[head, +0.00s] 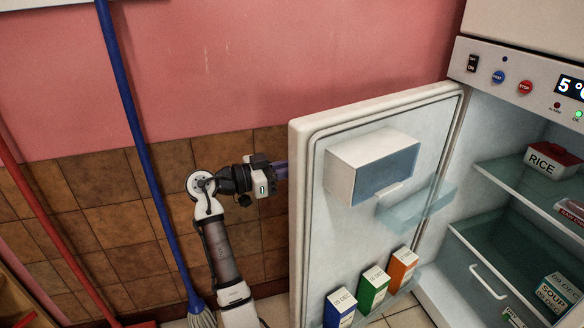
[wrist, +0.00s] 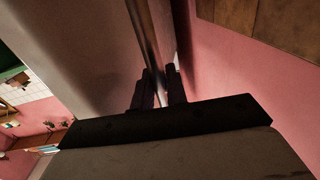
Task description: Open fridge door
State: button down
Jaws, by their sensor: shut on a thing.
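The fridge door (head: 303,230) stands wide open in the head view, swung out to the left of the fridge body (head: 437,297). Its inner side faces me, with a white box, a clear shelf and several cartons in the lower rack. My gripper (head: 281,170) is at the door's free left edge, and its fingertips are hidden behind that edge. In the wrist view, my gripper (wrist: 160,88) is shut on the long upright door handle (wrist: 149,50), with a finger on each side. The door's outer face (wrist: 85,50) fills the left of that view.
A blue pole (head: 140,145) with a mop head and a red pole (head: 50,230) lean at the left near my arm. The pink and brown-tiled wall (head: 200,80) is close behind the door. The fridge shelves hold a RICE box (head: 550,161) and other packages.

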jog(key=c, duration=1.5)
grip_release()
jog(key=v, duration=1.3)
jog(key=shift+s+a, duration=0.15)
jog(key=shift+a, duration=0.25)
